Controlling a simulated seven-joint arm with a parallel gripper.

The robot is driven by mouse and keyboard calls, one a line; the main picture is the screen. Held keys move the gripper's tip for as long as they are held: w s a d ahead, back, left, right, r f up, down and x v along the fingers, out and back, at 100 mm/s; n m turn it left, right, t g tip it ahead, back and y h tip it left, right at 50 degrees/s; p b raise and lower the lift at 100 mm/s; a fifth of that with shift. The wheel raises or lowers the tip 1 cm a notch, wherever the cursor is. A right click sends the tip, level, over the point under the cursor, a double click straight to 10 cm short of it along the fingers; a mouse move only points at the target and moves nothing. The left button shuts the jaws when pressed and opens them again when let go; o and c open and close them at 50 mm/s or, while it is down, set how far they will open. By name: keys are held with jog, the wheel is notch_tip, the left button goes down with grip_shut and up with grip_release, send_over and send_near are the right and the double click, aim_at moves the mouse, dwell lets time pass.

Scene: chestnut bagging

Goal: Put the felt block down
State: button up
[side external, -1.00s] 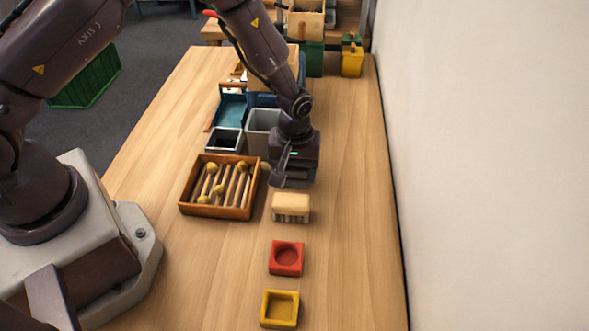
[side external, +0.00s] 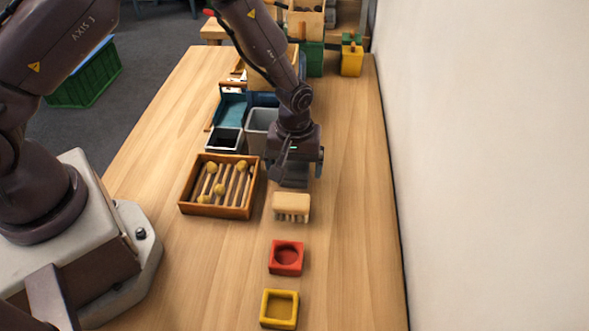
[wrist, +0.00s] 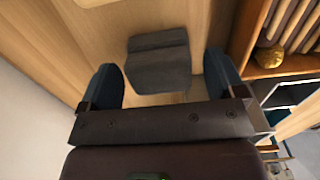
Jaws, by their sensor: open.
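The felt block (wrist: 160,65) is dark grey and lies between the fingers of my gripper (wrist: 163,82) in the wrist view. The fingers are open, with a gap on either side of the block. In the side view my gripper (side external: 296,176) is low over the table, behind the wooden brush-like block. The felt block (side external: 289,179) shows there as a grey shape between the fingers. It looks to be on the table, but its underside is hidden.
A wooden tray (side external: 216,211) with slats and several yellow-brown balls stands left of my gripper. A pale block with bristles (side external: 291,203), a red dish (side external: 286,257) and a yellow dish (side external: 280,309) line up in front. Bins stand behind. The table's right side is clear.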

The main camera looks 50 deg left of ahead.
notch_tip(320, 180, up, 11)
jog(key=shift+f, duration=0.15)
notch_tip(320, 180, up, 10)
jog(key=m+t, duration=0.1)
jog(key=m, duration=0.1)
send_over(294, 165)
jog(key=s+a, duration=0.2)
jog(key=s, duration=0.1)
jog(key=s+a+r+m+t, duration=0.2)
jog(key=s+r+m, duration=0.1)
jog(key=s+r, duration=0.3)
jog(key=s+a+r+m+t, duration=0.2)
jog(key=s+a+r+m, duration=0.1)
jog(key=s, duration=0.8)
notch_tip(294, 165, up, 3)
jog(key=shift+s+f+m+t, duration=0.1)
jog(key=shift+s+m+t, duration=0.2)
jog(key=shift+m, duration=0.2)
jog(key=shift+o, duration=0.4)
